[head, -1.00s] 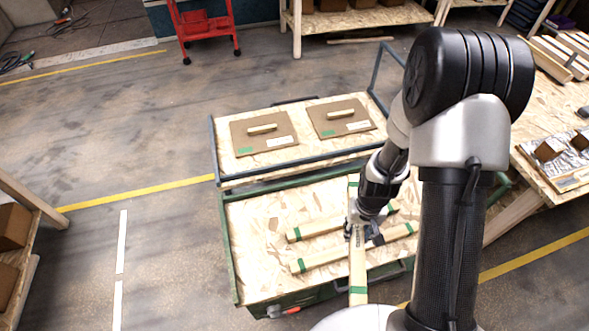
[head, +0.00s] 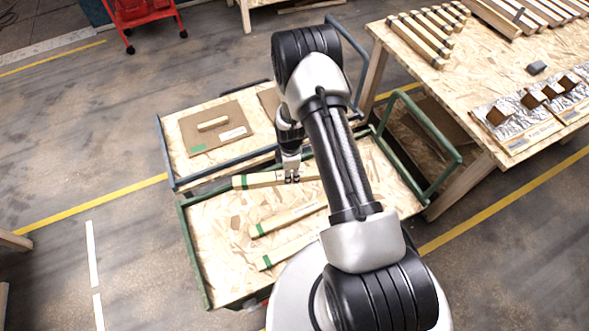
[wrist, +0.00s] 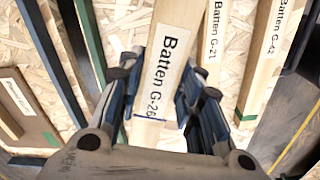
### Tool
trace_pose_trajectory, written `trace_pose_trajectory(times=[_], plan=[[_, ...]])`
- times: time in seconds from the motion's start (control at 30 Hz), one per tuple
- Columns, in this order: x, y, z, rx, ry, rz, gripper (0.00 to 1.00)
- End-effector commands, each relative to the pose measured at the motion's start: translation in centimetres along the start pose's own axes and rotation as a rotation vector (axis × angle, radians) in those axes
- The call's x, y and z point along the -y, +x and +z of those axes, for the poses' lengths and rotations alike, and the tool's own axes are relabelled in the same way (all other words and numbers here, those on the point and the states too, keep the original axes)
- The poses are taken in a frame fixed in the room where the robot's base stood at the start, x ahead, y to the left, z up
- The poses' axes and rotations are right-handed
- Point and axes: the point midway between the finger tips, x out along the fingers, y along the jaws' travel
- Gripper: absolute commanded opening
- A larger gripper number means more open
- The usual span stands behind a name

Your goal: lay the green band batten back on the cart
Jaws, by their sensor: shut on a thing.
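My gripper (head: 291,179) is shut on a pale wooden batten with a green band (head: 252,181), labelled "Batten G-26" in the wrist view (wrist: 172,45). The batten is over the far side of the green-framed cart (head: 212,222), roughly parallel to the battens there. I cannot tell whether it touches the deck. Two more green-banded battens lie on the cart, a middle one (head: 285,219) and a near one (head: 287,252). In the wrist view they are Batten G-21 (wrist: 213,60) and Batten G-42 (wrist: 262,60). My arm hides the right ends.
A blue-framed cart with brown panels (head: 215,127) stands just behind the green cart. A workbench (head: 478,88) with battens and foil-covered boards is at right. The green cart's handle (head: 440,150) rises at its right end. Floor on the left is clear.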

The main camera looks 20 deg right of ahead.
Motion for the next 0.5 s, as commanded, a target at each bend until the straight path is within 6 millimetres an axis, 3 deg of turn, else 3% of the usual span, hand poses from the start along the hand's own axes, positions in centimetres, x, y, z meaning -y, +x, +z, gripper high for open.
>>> trace_pose_trajectory(times=[0.2,0.5], plan=[[-1.2,1.6,1.3,0.0,-0.223,0.0,0.0],[-1.5,2.6,1.6,0.0,-0.289,0.001,0.0]])
